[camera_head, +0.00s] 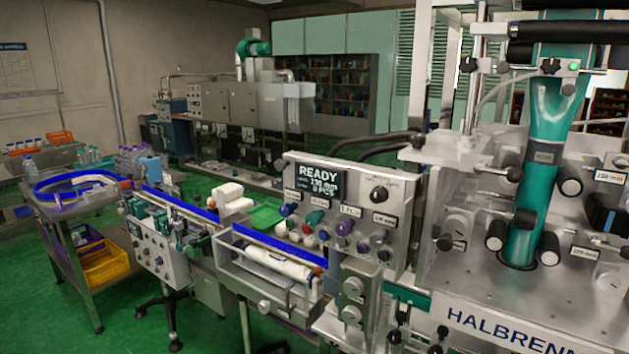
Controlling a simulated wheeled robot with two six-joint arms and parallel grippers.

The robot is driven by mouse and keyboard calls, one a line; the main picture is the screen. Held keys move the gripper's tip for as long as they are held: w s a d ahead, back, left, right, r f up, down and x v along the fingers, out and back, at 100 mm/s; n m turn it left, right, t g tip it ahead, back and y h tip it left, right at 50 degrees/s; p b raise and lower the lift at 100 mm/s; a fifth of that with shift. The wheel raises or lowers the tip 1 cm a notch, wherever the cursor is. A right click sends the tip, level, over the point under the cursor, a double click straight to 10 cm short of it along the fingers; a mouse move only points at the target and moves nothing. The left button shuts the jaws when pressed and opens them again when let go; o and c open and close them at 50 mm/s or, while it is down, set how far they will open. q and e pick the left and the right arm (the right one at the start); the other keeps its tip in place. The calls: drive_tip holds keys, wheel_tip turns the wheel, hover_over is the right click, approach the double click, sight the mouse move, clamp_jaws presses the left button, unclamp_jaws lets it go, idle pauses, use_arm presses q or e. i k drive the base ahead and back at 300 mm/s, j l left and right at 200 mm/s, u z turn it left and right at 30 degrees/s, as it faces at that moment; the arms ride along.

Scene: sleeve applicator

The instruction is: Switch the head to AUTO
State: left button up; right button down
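The sleeve applicator head (505,230) fills the right side, a metal housing with rollers and a green sleeve film (541,130) running down through it. Left of it stands the control panel (350,187). Its display (319,182) reads READY, with 130 mm and a PCS count in smaller text. A black rotary knob (378,194) sits at the panel's upper right; its labels are too small to read, so I cannot tell its setting. Several coloured knobs and buttons (344,228) line the panel's lower part. Neither of my grippers is in view.
A conveyor with blue rails (180,204) runs left of the panel. A glass-fronted tray (268,270) holding a white roll is below the panel. A cart (90,210) with yellow and purple bins stands at left. Green floor (50,300) is open at front left.

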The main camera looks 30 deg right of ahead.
sight(379, 194)
drive_tip(key=l+z, duration=0.15)
drive_tip(key=z, duration=1.1)
